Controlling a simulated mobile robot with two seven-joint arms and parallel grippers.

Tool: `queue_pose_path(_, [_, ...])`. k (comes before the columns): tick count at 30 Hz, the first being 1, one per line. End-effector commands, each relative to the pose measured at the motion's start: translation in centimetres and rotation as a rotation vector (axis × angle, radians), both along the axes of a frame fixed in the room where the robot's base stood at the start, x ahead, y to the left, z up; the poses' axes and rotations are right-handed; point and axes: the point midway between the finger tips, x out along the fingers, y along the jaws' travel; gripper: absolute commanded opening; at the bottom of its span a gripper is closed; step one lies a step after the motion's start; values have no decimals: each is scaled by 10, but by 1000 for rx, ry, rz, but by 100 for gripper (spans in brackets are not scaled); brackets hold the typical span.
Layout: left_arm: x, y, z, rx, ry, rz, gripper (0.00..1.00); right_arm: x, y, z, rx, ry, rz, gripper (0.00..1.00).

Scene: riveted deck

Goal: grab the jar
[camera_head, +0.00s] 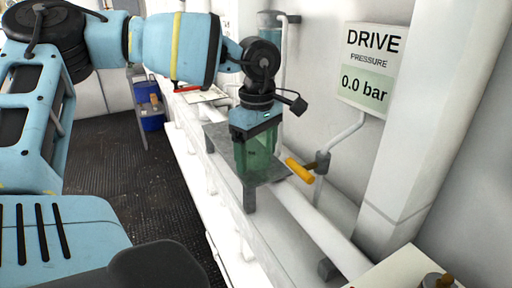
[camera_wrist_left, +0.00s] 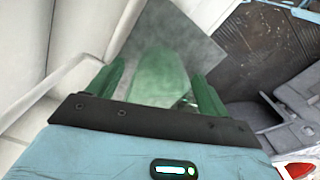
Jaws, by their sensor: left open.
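The jar (camera_wrist_left: 158,77) is green and partly see-through. It stands on a small grey metal shelf (camera_head: 276,177), which also shows behind the jar in the left wrist view (camera_wrist_left: 197,55). My left gripper (camera_head: 258,162) points down over the shelf. In the left wrist view its two dark green fingers (camera_wrist_left: 156,92) are apart, one on each side of the jar, with small gaps visible. In the head view the green of the fingers and jar overlaps, so their edges are hard to tell apart. My right gripper is not in view.
A yellow-handled lever (camera_head: 299,170) sticks out just right of the shelf. A white pipe (camera_head: 320,226) runs along the wall below a pressure sign (camera_head: 367,67). A blue container (camera_head: 150,119) stands far back. The dark deck (camera_head: 125,187) at left is clear.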

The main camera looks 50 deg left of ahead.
Motion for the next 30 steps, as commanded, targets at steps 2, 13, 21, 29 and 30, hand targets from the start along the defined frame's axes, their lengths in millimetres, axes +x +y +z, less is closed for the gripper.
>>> queue_pose_path(2, [0, 0, -1, 0, 0, 0, 79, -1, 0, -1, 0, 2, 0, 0])
queue_pose_path(13, [0, 0, 0, 0, -1, 0, 46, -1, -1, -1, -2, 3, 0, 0])
queue_pose_path(21, [0, 0, 0, 0, -2, 0, 31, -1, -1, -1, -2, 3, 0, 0])
queue_pose_path(29, [1, 0, 7, 0, -4, 1, 31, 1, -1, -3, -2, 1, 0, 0])
queue_pose_path(30, [1, 0, 10, 1, -4, 1, 31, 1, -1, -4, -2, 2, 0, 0])
